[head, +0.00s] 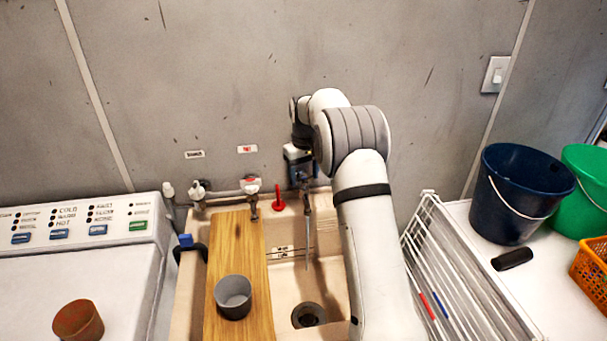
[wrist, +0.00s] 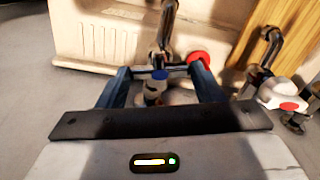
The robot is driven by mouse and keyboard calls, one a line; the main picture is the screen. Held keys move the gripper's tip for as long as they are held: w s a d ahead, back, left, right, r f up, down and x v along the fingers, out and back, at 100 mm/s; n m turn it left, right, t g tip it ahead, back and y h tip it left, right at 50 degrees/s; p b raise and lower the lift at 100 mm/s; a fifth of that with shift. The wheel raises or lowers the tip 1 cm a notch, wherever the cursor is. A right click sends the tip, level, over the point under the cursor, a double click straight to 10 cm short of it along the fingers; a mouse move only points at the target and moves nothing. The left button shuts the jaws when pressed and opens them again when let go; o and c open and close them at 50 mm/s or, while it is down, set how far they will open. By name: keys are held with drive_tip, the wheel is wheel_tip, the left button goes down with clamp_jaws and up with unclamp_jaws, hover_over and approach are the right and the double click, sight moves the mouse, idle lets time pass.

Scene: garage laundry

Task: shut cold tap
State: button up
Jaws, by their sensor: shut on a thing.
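My gripper (head: 300,172) is at the wall above the back right of the sink (head: 285,238). In the wrist view, its two fingers (wrist: 160,72) stand on either side of the blue-marked cold tap (wrist: 157,87) and are shut on its handle. In the head view, the gripper hides most of this tap, and its spout (head: 307,200) shows below. A thin stream of water (head: 309,240) runs from the spout towards the drain. The red-marked hot tap (head: 250,186) is to the left, and also shows in the wrist view (wrist: 283,94).
A red-handled thing (head: 279,203) stands between the taps. A wooden board (head: 238,255) with a grey cup (head: 233,297) lies across the sink's left part. A washing machine (head: 90,255) is left; a white rack (head: 455,270) and dark blue bucket (head: 515,195) are right.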

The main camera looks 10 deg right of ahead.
sight(304, 178)
drive_tip(key=shift+c, duration=0.6)
drive_tip(key=shift+m, duration=1.8)
drive_tip(key=o, duration=1)
drive_tip(key=shift+r+b, duration=0.5)
drive_tip(key=shift+r, duration=3.4)
